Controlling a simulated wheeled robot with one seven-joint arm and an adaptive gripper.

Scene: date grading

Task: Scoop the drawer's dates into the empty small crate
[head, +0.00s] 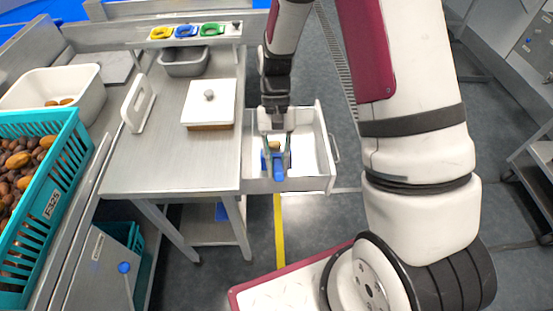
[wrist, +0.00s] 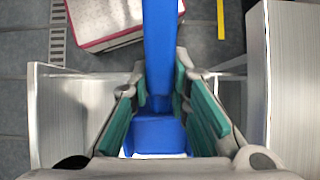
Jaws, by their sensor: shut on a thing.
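My gripper (head: 277,138) is shut on a blue scoop (head: 278,172), over the open white drawer (head: 318,150) at the table's right side. In the wrist view, the blue scoop (wrist: 160,60) runs between the green finger pads, its wider part lower in the picture. A small brown-orange patch shows by the fingers, perhaps a date; I cannot tell whether it lies in the scoop.
A white lidded box (head: 208,100) and an upright white board (head: 134,103) stand on the steel table (head: 165,150). A teal crate (head: 50,195) of dates and a white tub (head: 85,90) with a few dates are at left. Yellow, blue and green items line the back shelf.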

